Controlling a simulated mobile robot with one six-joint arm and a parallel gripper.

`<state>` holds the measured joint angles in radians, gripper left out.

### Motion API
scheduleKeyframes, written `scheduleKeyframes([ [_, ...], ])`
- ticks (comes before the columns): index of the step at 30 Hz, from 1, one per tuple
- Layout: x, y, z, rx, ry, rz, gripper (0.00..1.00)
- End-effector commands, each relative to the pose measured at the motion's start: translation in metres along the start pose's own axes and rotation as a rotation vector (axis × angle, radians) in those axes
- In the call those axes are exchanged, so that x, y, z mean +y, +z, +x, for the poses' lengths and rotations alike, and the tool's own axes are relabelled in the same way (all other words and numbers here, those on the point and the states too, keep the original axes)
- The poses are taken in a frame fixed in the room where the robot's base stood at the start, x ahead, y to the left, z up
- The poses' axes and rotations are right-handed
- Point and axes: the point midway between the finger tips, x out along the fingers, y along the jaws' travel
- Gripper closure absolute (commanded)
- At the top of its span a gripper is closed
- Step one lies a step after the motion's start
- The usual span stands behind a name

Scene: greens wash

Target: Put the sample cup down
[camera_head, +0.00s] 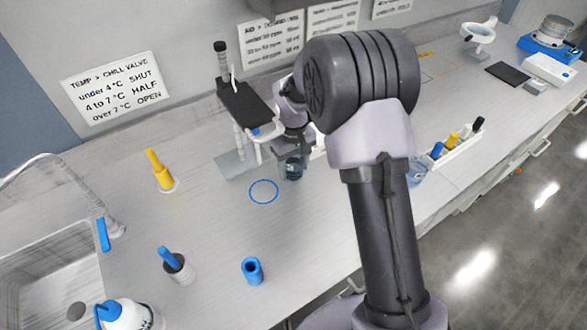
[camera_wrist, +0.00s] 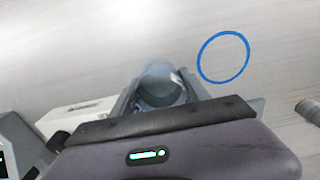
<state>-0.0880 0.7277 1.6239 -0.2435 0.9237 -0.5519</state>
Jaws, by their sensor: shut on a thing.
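My gripper (camera_head: 291,157) is shut on the sample cup (camera_head: 292,172), a small clear, bluish cup that looks upright. In the wrist view the cup (camera_wrist: 160,82) sits between the two grey fingers, with its round opening showing. The cup is just to the right of a blue ring (camera_head: 264,203) marked on the counter and outside it. The ring is empty and also shows up and right of the cup in the wrist view (camera_wrist: 200,69). I cannot tell whether the cup's base touches the counter.
A black-topped stand (camera_head: 243,103) is close behind my gripper. A yellow-handled tool (camera_head: 161,172), a blue-handled holder (camera_head: 175,262), a blue cylinder (camera_head: 252,271) and a sink (camera_head: 40,262) are left and in front. A white rack (camera_head: 458,146) is right. Counter around the ring is clear.

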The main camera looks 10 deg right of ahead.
Motion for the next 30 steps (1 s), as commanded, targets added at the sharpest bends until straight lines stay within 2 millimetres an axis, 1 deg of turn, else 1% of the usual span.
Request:
scheduleKeyframes([
  [4, 0.000, -0.001, -0.002, 0.002, 0.001, 0.000, 0.92],
  [8, 0.000, 0.000, 0.001, 0.002, 0.001, 0.000, 0.92],
  [9, 0.000, 0.000, 0.002, 0.002, 0.001, 0.000, 0.44],
  [11, 0.000, 0.000, 0.001, 0.002, 0.001, 0.000, 0.33],
  [12, 0.000, 0.000, 0.001, 0.002, 0.001, 0.000, 0.25],
  [20, 0.000, 0.000, 0.001, 0.002, 0.001, 0.000, 0.25],
  [23, 0.000, -0.001, -0.007, 0.003, 0.001, 0.000, 0.25],
  [26, 0.000, -0.001, -0.031, 0.006, 0.002, 0.000, 0.25],
  [30, 0.000, -0.001, -0.073, 0.007, 0.003, 0.000, 0.25],
])
